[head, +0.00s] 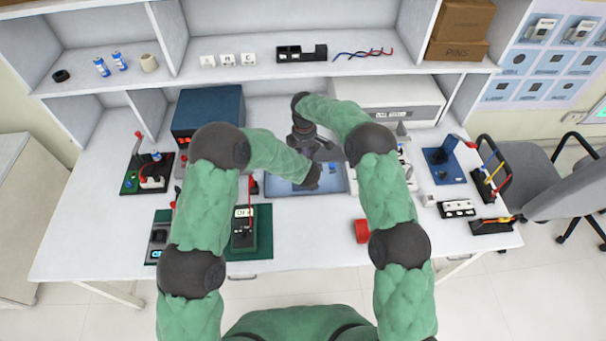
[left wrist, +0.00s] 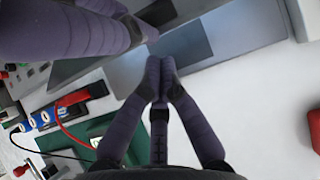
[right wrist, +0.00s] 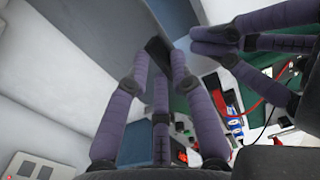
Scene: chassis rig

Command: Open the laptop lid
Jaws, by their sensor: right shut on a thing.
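The blue-grey laptop (head: 334,184) lies at the middle of the workbench, partly covered by my arms. Its grey panels fill the top of the left wrist view (left wrist: 225,28), and a broad panel shows in the right wrist view (right wrist: 95,45). My right gripper (head: 308,150) is at the laptop's far side, shut on what looks like the lid edge; how far the lid stands open is hard to tell. My left gripper (left wrist: 160,72) has its fingers together at the laptop's near edge, with nothing visible between them. It also shows beside my right gripper in the right wrist view (right wrist: 205,40).
A dark blue box (head: 208,108) and a white instrument (head: 390,98) stand behind the laptop. Bench space just in front of the laptop is clear.

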